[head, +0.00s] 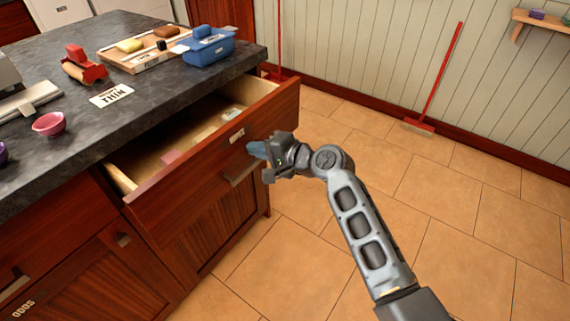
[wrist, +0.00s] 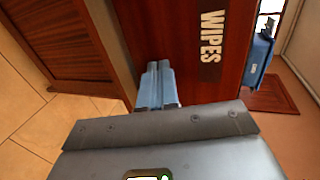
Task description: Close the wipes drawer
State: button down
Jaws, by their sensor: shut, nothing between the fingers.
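The wipes drawer (head: 213,153) is a dark red wooden drawer pulled out from under the dark stone counter, with a pale inside. Its WIPES label (wrist: 212,37) shows large in the wrist view. The drawer's metal handle (head: 240,172) is on the front, below the label. My gripper (head: 256,149) is at the drawer's front face, beside the label and above the handle. Its blue fingers (wrist: 158,86) are together and empty, pointing at the front. I cannot tell whether the tips touch the wood. A few small items (head: 231,115) lie inside the drawer.
The counter (head: 100,120) holds a blue bin (head: 208,49), a wooden tray, a red tool and a pink bowl (head: 49,124). A closed drawer and cabinet doors (head: 105,275) are at left. Tiled floor (head: 460,230) is free at right; a red broom (head: 434,80) leans on the wall.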

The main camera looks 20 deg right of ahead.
jog(key=w+a+b, duration=0.2)
jog(key=w, duration=0.2)
jog(key=w+a+b, duration=0.2)
jog(key=w+a, duration=0.1)
jog(key=w, duration=0.2)
jog(key=w+a+b, duration=0.1)
jog(key=w+a, duration=0.2)
jog(key=w, duration=0.2)
jog(key=shift+f+b, duration=0.15)
jog(key=shift+b, duration=0.25)
jog(key=shift+w+a, duration=0.15)
jog(key=shift+w+a+r, duration=0.1)
jog(key=shift+r, duration=0.2)
jog(key=shift+r, duration=0.1)
